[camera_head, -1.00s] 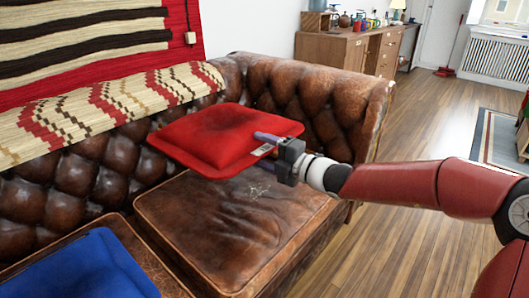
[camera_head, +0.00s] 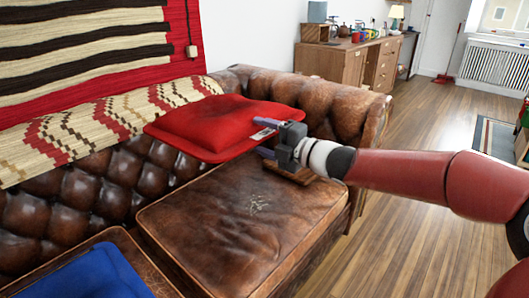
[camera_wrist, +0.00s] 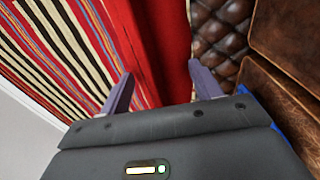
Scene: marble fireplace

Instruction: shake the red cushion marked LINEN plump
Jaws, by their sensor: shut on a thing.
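The red cushion (camera_head: 205,125) hangs in the air above the brown leather sofa seat (camera_head: 240,225), in front of the backrest, lying roughly flat. A small white label (camera_head: 263,134) shows on its right edge; its print is too small to read. My gripper (camera_head: 266,138) reaches in from the right and is shut on that edge, with the purple fingers above and below it. In the wrist view, red cushion cloth (camera_wrist: 162,50) fills the space between my gripper's fingers (camera_wrist: 160,78). The cushion's far end is out of the wrist view's clear sight.
A blue cushion (camera_head: 88,276) lies on the sofa's near left seat. A patterned throw (camera_head: 95,130) drapes over the backrest below a striped wall hanging (camera_head: 80,45).

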